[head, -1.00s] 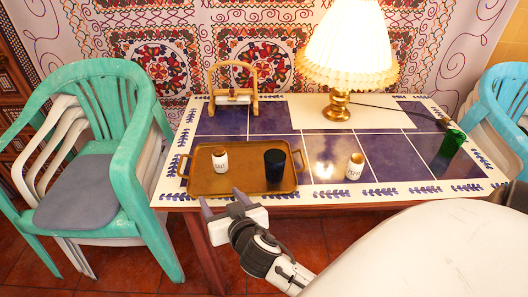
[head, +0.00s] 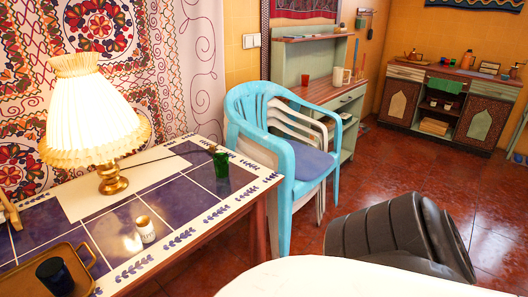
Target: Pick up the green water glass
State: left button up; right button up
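The green water glass (head: 221,162) stands near the right end of the tiled table (head: 262,183), at the end of a thin dark rod or cord that runs from the lamp. Its outline is small and its top is partly unclear. A thick dark part of my arm shows at the lower right, but neither gripper is in view. Nothing is seen touching the glass.
A lit lamp (head: 92,120), a white shaker (head: 145,229) and a brown tray (head: 90,256) with a dark cup (head: 55,277) share the table. A blue chair (head: 282,172) stands close to its right end. Red floor (head: 375,160) is open beyond.

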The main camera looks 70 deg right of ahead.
aim_at(221, 166)
jog(key=z, duration=0.85)
jog(key=k, duration=1.15)
jog(key=z, duration=0.55)
jog(key=i, duration=1.1)
jog(key=u, duration=0.6)
jog(key=i, duration=0.4)
jog(key=z, duration=0.35)
